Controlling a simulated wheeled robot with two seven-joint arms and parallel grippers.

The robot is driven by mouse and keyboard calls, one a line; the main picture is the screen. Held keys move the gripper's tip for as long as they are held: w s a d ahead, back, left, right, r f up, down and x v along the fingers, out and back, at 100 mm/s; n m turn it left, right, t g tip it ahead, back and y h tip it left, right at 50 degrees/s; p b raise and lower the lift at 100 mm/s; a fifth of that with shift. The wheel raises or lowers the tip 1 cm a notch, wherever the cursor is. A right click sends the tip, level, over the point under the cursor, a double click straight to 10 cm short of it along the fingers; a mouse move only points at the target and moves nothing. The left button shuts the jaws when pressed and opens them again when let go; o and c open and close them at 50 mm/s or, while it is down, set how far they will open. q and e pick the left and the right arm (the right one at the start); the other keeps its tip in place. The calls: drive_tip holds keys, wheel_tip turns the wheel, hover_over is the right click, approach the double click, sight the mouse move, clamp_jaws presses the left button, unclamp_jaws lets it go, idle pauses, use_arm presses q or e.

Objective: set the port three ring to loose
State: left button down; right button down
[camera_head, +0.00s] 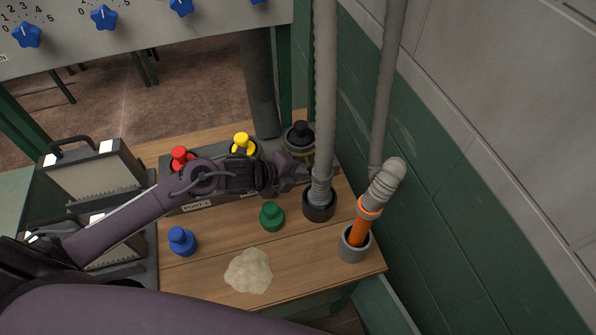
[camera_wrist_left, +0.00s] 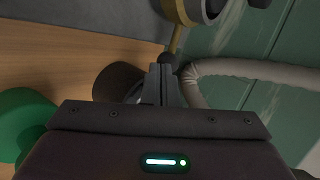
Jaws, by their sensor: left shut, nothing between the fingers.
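The third port, at the right end of the grey port block (camera_head: 222,190), carries a black plug (camera_head: 300,130) with a tan and grey ring (camera_head: 299,147) around its base. In the left wrist view the ring (camera_wrist_left: 190,10) shows at the top edge, with a thin brass lever (camera_wrist_left: 178,40) ending in a dark ball (camera_wrist_left: 168,58). My left gripper (camera_head: 322,172) is shut and empty, in front of the ring and behind the hose. Its fingertips (camera_wrist_left: 163,70) appear right at the ball; I cannot tell whether they touch. My right gripper is out of view.
A grey hose (camera_head: 323,100) stands in a black socket (camera_head: 319,208) close to my left gripper. Red (camera_head: 181,158) and yellow (camera_head: 243,142) plugs top the block. Green (camera_head: 271,216) and blue (camera_head: 181,240) plugs and a pale heap (camera_head: 248,272) lie in front. A green wall (camera_head: 450,190) bounds the right.

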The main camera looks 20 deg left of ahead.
use_arm(q)
drive_tip(key=shift+w+d+f+n+y+b, duration=0.15)
drive_tip(key=shift+d+n+y+b, duration=0.15)
drive_tip(key=shift+d+n+b, duration=0.3)
drive_tip(key=shift+w+d+t, duration=0.3)
drive_tip(key=shift+w+d, duration=0.05)
drive_tip(key=shift+d, duration=0.3)
drive_tip(key=shift+a+r, duration=0.1)
drive_tip(key=shift+r, duration=0.1)
